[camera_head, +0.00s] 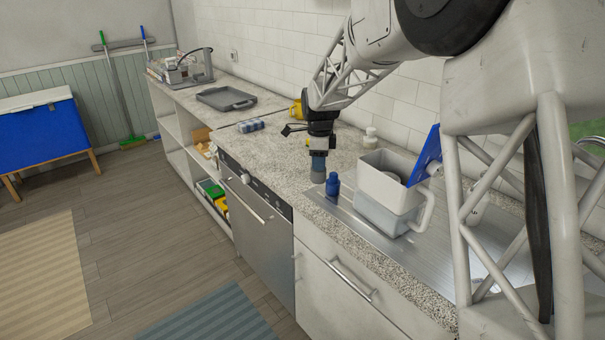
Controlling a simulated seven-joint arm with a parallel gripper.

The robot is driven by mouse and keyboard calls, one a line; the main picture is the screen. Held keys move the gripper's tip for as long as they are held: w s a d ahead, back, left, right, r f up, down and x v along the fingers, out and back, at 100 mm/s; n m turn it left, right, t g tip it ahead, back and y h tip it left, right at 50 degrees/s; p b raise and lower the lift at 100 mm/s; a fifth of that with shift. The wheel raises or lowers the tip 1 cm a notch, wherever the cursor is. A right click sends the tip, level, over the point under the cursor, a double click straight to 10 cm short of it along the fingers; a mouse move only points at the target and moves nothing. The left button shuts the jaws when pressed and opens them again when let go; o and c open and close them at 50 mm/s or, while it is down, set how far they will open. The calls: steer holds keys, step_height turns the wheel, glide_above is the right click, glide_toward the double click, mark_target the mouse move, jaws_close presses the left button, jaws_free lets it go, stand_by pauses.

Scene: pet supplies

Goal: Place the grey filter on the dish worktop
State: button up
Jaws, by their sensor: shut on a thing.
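My gripper (319,148) points down over the right part of the counter and is shut on a small grey piece, which looks like the grey filter (318,167). The filter is upright beneath the fingers, close to the near edge of the speckled worktop (272,153) above the steel-fronted dishwasher. I cannot tell whether its bottom touches the surface. The fingers hide its upper part.
A blue bottle (333,185) stands just right of the filter. A white bin (383,184) stands on the metal drainboard (440,250). A white jar (370,138), yellow cup (296,110), blue-grey items (250,125) and dark tray (226,99) sit farther back.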

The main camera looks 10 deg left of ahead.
steer(key=a+f, duration=0.1)
steer(key=w+a+f, duration=0.1)
steer(key=shift+w+f, duration=0.15)
steer(key=shift+f, duration=0.2)
steer(key=shift+w+a, duration=0.1)
steer(key=w+a, duration=0.2)
steer(key=w, duration=0.5)
steer(key=w+a+f, duration=0.1)
steer(key=w+a, duration=0.1)
steer(key=w, duration=0.6)
steer(key=shift+a+f, duration=0.25)
stand_by(0.3)
steer(key=shift+f, duration=1.75)
steer(key=shift+f, duration=0.1)
